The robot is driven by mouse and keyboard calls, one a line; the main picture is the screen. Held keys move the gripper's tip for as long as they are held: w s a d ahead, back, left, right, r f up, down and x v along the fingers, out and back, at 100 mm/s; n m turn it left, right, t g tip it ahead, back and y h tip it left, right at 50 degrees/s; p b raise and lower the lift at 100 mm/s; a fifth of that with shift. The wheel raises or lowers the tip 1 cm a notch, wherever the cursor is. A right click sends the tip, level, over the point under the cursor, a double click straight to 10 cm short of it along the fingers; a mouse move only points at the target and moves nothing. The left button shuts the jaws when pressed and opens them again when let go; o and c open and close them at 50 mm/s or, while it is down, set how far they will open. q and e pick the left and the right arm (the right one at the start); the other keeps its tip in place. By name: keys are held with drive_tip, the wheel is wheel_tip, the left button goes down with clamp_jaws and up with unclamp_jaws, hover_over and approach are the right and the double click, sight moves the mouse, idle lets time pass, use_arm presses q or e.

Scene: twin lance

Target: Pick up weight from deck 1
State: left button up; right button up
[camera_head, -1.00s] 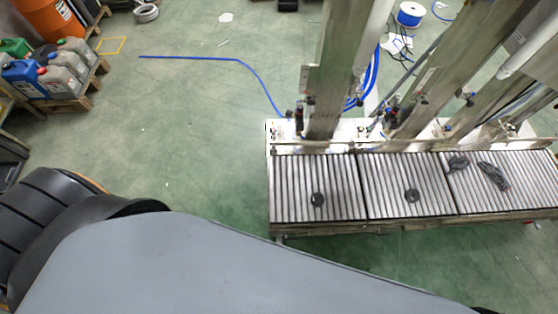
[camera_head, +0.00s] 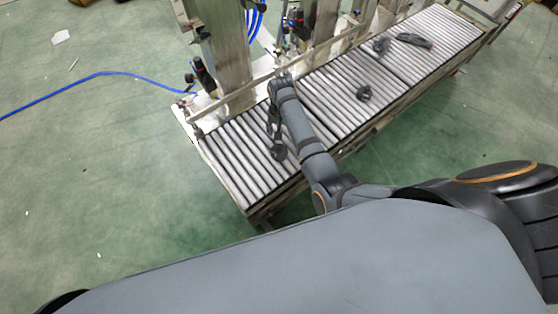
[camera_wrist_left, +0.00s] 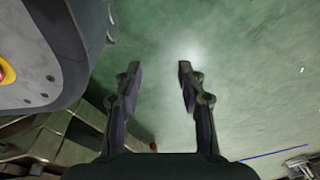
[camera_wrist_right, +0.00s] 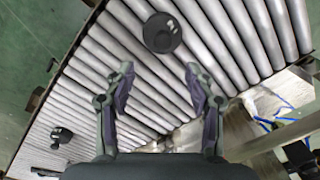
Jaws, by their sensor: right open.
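Deck 1, taken as the nearest-left roller section (camera_head: 232,150), carries a dark round weight (camera_head: 278,153). The weight also shows in the right wrist view (camera_wrist_right: 162,33), on the rollers just beyond the fingertips. My right gripper (camera_head: 273,128) hangs over this deck close to the weight; its fingers partly overlap it in the head view. In the right wrist view the right gripper (camera_wrist_right: 158,80) is open with nothing between its fingers. My left gripper (camera_wrist_left: 158,70) is open and empty above green floor in the left wrist view; it is out of the head view.
A second dark weight (camera_head: 363,93) sits on the middle roller section. Dark items (camera_head: 414,40) lie on the far section. Metal columns (camera_head: 222,55) and a rail stand along the decks' back edge. A blue hose (camera_head: 95,75) lies on open floor at left.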

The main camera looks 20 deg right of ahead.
sight(279, 146)
drive_tip(key=shift+a+r, duration=0.1)
drive_tip(key=shift+r, duration=0.05)
wheel_tip(279, 146, down, 5)
drive_tip(key=shift+f+b, duration=0.1)
drive_tip(key=shift+b, duration=0.7)
drive_tip(key=f, duration=0.1)
drive_tip(key=f+b, duration=0.1)
drive_tip(key=f, duration=0.1)
drive_tip(key=shift+s+a+f+b, duration=0.2)
drive_tip(key=shift+s+a+b, duration=0.1)
drive_tip(key=shift+f+b, duration=0.3)
drive_tip(key=shift+f, duration=0.6)
use_arm(q)
drive_tip(key=w+d+r, duration=0.1)
drive_tip(key=w+r, duration=0.2)
drive_tip(key=w, duration=0.4)
drive_tip(key=shift+d+r, duration=0.15)
drive_tip(key=shift+r, duration=0.1)
use_arm(e)
clamp_jaws()
